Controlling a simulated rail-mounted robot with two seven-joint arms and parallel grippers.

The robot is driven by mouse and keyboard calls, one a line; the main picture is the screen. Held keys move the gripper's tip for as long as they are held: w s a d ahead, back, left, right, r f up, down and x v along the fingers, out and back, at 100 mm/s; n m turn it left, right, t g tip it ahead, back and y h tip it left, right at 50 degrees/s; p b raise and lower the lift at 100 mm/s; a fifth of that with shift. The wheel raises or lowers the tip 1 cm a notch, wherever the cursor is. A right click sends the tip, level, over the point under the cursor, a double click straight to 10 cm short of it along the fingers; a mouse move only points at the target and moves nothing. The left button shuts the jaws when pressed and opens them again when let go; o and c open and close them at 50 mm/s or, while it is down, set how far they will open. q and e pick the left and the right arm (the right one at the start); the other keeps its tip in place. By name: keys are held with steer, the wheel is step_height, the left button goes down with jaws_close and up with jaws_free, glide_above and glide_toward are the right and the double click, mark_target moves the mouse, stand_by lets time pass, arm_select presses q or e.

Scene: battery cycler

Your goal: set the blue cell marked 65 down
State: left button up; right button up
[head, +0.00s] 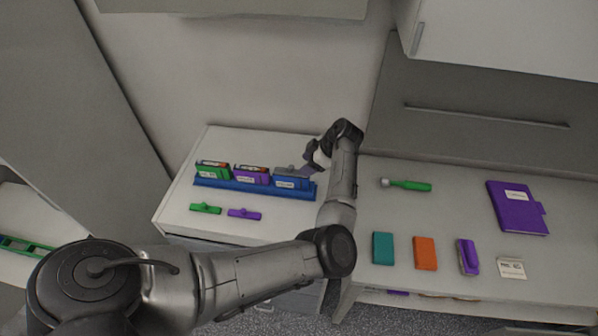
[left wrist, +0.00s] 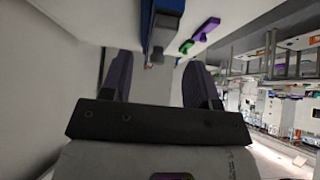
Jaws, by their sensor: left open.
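The blue cell (head: 291,181) stands upright at the right end of a long blue holder (head: 228,186), beside a purple cell (head: 251,175) and a green cell (head: 212,171). Its label is too small to read. My left gripper (head: 310,160) is just right of and above the blue cell. In the left wrist view the two dark fingers (left wrist: 160,65) are spread with nothing between them. A blue body (left wrist: 163,22), apparently the cell or its holder, shows beyond the fingertips. My right gripper is not in view.
A green clip (head: 205,208) and a purple clip (head: 244,213) lie in front of the holder. On the right-hand counter are a green-handled tool (head: 407,185), a purple notebook (head: 517,208), a teal block (head: 383,248) and an orange block (head: 425,253). The counter's middle is clear.

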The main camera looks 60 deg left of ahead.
arm_select(q)
steer(key=shift+b+v, duration=0.5)
steer(key=shift+v, duration=2.25)
